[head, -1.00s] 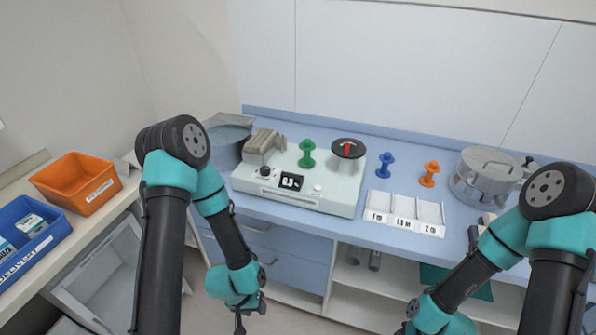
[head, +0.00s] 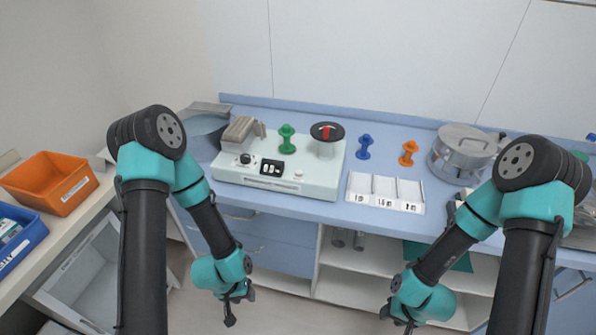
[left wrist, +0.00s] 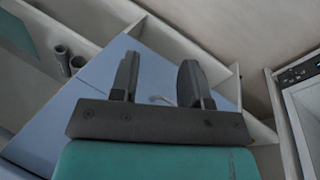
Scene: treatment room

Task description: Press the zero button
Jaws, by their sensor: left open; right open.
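A pale grey-green device (head: 318,188) sits on the blue counter. Its front has a black knob (head: 245,158), a dark display (head: 271,167) and a small light button (head: 298,174) right of the display. A green spool (head: 287,138) and a black disc with a red part (head: 327,132) are on its top. My left gripper (head: 233,311) hangs in front of and below the counter, empty; its open fingers show in the left wrist view (left wrist: 160,82). My right gripper (head: 408,321) is low at the right, apart from the device, its fingers small in view.
A blue spool (head: 365,147) and an orange spool (head: 408,154) stand right of the device, behind a white three-part tray (head: 385,206). A metal pot (head: 462,153) stands further right. An orange bin (head: 50,182) and a blue bin (head: 20,247) are at left.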

